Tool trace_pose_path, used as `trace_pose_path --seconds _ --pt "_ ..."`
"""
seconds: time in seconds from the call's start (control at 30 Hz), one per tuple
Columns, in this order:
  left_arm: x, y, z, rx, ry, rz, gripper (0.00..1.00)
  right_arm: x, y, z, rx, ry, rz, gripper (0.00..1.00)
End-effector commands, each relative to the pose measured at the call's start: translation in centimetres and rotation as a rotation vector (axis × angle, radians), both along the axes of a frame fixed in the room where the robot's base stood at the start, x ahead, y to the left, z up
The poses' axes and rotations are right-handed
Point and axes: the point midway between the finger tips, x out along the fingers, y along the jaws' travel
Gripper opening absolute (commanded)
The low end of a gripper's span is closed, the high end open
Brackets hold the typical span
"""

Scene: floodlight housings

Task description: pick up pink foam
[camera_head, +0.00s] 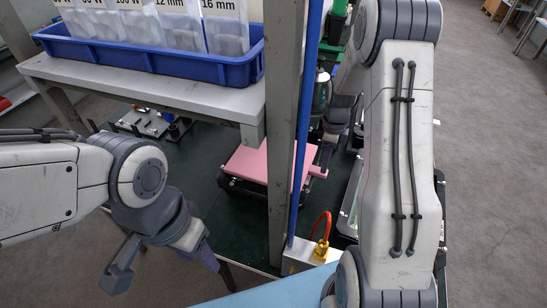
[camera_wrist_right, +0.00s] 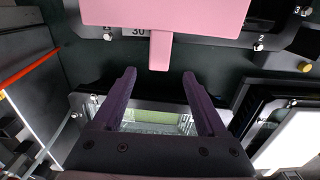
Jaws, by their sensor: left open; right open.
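The pink foam (camera_head: 248,164) lies flat on a dark housing on the green work surface, partly hidden behind a grey post. In the right wrist view, the pink foam (camera_wrist_right: 165,12) fills the top, with a narrow tab (camera_wrist_right: 160,50) pointing toward my right gripper (camera_wrist_right: 159,74). That gripper is open and empty. The tab's end appears level with the gap between its purple fingertips; I cannot tell the depth between them. In the head view, my right gripper is largely hidden behind its own arm. My left gripper (camera_head: 166,263) is open and empty at lower left, away from the foam.
A grey shelf (camera_head: 150,95) carries a blue bin (camera_head: 140,56) with labelled bags above the surface. The grey post (camera_head: 285,130) and a blue pole (camera_head: 305,120) stand close to the foam. Dark-framed housings (camera_wrist_right: 285,125) lie at right.

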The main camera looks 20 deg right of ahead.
Motion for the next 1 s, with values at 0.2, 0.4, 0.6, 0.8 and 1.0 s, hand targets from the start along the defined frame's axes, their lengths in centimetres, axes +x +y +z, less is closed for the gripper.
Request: trace_pose_path --seconds 0.2,0.4,0.6,0.8,1.0 --pt "0.0 0.0 1.4 0.0 0.0 0.0 0.5 0.0 0.3 -3.1 0.002 0.006 0.003 0.75" --pt "0.0 0.0 1.6 0.0 0.0 0.0 0.5 0.1 0.4 -4.8 0.0 0.002 0.004 0.75" --pt "0.0 0.0 1.5 0.0 0.0 0.0 0.5 0.2 0.4 -4.8 0.0 0.0 0.004 0.75" --pt "0.0 0.0 1.5 0.0 0.0 0.0 0.5 0.2 0.4 -4.8 0.001 0.001 0.004 0.0" --pt "0.0 0.0 1.6 0.0 0.0 0.0 0.5 0.2 0.4 -4.8 0.001 0.001 0.004 0.0"
